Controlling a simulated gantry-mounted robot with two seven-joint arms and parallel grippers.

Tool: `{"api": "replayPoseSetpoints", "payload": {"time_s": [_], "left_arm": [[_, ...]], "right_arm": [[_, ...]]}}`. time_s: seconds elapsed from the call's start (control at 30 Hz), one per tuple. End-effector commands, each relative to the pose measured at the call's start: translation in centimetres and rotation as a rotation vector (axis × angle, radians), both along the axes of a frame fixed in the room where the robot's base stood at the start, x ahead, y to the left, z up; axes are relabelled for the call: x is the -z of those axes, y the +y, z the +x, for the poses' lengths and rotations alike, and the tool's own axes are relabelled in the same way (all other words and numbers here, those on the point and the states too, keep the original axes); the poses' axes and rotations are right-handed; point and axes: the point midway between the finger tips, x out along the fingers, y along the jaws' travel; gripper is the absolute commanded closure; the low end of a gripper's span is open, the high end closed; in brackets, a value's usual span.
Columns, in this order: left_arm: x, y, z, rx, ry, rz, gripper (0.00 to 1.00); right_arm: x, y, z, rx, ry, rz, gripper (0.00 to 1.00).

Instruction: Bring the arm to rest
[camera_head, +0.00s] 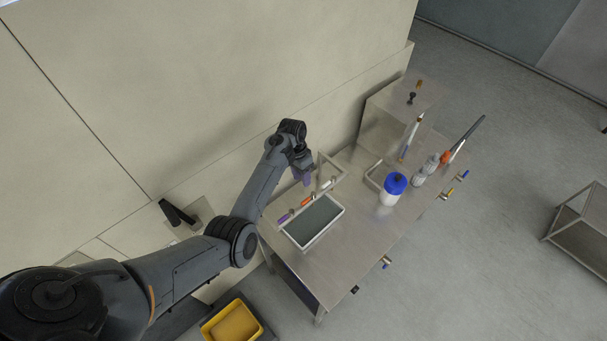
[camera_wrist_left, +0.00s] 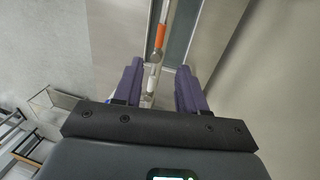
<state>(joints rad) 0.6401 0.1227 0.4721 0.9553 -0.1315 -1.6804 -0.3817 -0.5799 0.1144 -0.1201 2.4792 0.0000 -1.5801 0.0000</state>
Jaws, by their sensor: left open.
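My left arm reaches in from the left in the head view. Its gripper (camera_head: 303,178) hangs above the back of the steel table (camera_head: 345,246), behind the grey-lined white tray (camera_head: 313,221). In the left wrist view the two purple fingers of the left gripper (camera_wrist_left: 158,72) stand apart with nothing held between them. An orange-banded rod (camera_wrist_left: 160,36) shows beyond the fingertips, apart from them as far as I can tell. My right gripper is not in view.
A blue-capped white bottle (camera_head: 391,190), grey bottles (camera_head: 426,168) and upright tools stand toward the table's right end. A metal box (camera_head: 385,115) is behind them. A yellow bin (camera_head: 232,324) sits at lower left. The wall runs close behind the table. The table's front middle is clear.

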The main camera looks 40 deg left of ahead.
Motion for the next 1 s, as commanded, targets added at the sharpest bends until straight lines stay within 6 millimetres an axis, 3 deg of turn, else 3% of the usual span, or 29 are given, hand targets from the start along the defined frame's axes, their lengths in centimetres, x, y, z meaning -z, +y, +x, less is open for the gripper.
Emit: {"api": "replayPoseSetpoints", "payload": {"time_s": [0.3,0.47,0.57,0.77,1.0], "left_arm": [[0.7,0.5,-1.1,-0.011,-0.001,0.040,0.59],[1.9,1.2,-4.2,-0.028,-0.014,0.146,0.59],[2.5,0.7,-7.1,-0.027,-0.039,0.232,0.59],[2.1,-4.0,-14.2,0.015,-0.130,0.341,0.59],[-1.2,-12.5,-23.1,0.068,-0.249,0.309,0.59]], "right_arm": [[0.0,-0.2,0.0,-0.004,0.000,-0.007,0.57],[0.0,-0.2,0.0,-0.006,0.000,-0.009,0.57],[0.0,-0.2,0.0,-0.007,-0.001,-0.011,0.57],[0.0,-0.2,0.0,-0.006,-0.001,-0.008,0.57],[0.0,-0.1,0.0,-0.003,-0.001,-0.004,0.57]]}}
